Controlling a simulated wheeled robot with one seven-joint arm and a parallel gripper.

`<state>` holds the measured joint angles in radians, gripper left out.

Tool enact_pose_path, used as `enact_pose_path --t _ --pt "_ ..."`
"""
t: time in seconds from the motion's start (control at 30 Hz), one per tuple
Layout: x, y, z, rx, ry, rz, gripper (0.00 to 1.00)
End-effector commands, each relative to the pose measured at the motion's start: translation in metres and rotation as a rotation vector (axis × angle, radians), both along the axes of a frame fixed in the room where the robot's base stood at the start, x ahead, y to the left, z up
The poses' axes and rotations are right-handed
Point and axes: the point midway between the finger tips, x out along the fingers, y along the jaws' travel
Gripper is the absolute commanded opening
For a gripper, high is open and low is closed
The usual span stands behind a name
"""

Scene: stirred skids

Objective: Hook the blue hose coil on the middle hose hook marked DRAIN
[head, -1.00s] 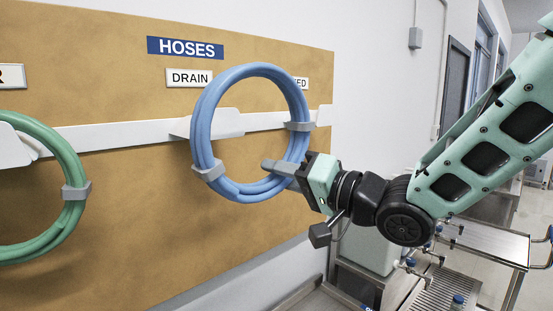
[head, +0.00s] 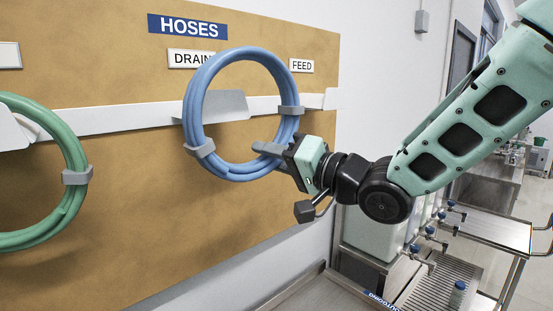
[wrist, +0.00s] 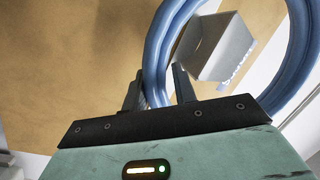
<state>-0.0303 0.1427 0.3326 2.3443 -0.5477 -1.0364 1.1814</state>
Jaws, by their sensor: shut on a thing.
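My gripper (head: 264,155) is shut on the lower right of the blue hose coil (head: 193,105) and holds it upright before the board. In the wrist view, the fingers (wrist: 158,88) pinch the blue coil (wrist: 153,60). The white middle hook (head: 226,106) shows through the ring's opening, below the DRAIN label (head: 186,59). The coil's left side crosses in front of the hook's left part. The hook also shows inside the ring in the wrist view (wrist: 222,50). I cannot tell whether its tip passes through the ring.
A green hose coil (head: 76,200) hangs on the left hook (head: 10,132).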

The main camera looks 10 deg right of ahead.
Motion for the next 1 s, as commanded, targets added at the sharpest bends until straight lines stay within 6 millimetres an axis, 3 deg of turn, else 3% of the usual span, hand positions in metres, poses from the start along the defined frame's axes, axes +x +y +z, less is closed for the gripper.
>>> enact_pose_path --t 1.0 --pt "0.047 0.032 -0.003 0.002 -0.001 0.001 0.00"
